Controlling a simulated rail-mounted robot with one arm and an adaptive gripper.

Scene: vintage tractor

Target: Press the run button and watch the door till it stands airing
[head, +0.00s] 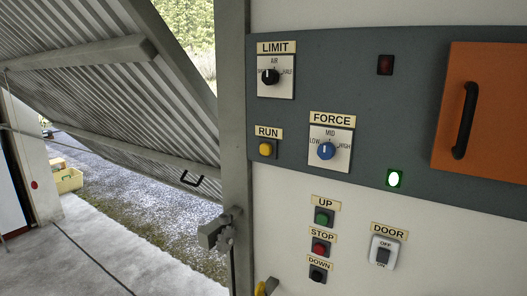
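The yellow RUN button (265,149) sits on the grey control panel (345,100), below the LIMIT dial. The corrugated door (120,75) is tilted, with its lower edge well above the ground and an open gap beneath. The black LIMIT knob (269,77) has its pale mark up toward AIR. The blue FORCE knob (326,151) has its mark up near MID. My gripper is not recognisable in view.
Green UP (324,217), red STOP (320,248) and black DOWN (318,274) buttons sit below, beside the DOOR switch (383,251). An orange cover (480,110) with a black handle is at right. A metal latch (218,230) juts from the post.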

